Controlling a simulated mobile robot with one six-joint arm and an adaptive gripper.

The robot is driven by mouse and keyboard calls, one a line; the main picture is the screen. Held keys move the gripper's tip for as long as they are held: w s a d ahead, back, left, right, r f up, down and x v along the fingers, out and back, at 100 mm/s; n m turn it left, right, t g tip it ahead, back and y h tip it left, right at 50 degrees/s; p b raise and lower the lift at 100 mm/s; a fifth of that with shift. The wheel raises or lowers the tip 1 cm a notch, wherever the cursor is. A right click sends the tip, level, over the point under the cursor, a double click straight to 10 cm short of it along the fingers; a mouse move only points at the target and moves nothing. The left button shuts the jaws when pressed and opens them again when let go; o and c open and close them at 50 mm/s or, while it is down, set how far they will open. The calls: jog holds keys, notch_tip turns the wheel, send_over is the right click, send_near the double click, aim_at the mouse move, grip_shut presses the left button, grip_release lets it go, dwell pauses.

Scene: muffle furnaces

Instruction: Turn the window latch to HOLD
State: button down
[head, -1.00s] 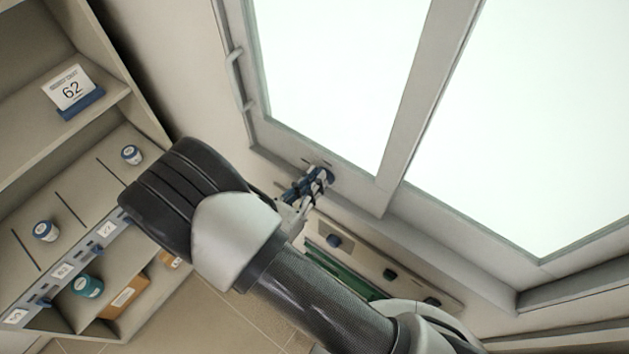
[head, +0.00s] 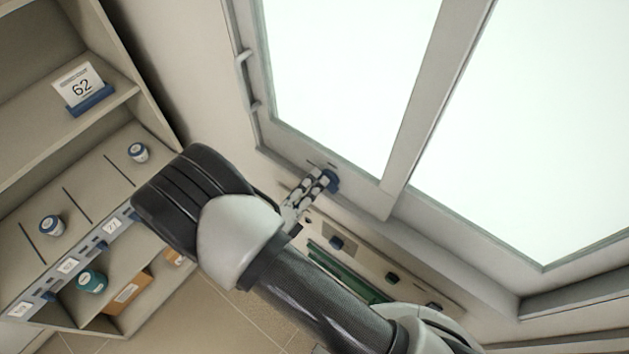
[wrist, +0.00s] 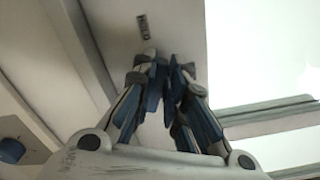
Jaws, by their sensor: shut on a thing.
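The window latch, a small blue knob (head: 333,182), sits on the lower rail of the grey window frame (head: 385,200). My gripper (head: 322,180) is at the latch in the head view, with its fingers closed on it and covering part of it. In the wrist view my gripper (wrist: 173,68) has its blue-and-grey fingers close together against the pale rail. A small dark label that seems to read HOLD (wrist: 142,25) is just beyond the fingertips. The latch itself is mostly hidden by the fingers there, so I cannot tell its angle.
A handle (head: 246,82) is on the window's left side.

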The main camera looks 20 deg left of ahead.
jog(key=n, duration=0.2)
jog(key=f+n, duration=0.1)
jog(key=n, duration=0.1)
jog(key=shift+a+n, duration=0.1)
jog(key=shift+n, duration=0.3)
dwell(0.4)
jog(key=c, duration=1.6)
grip_release()
jog(key=v, duration=1.2)
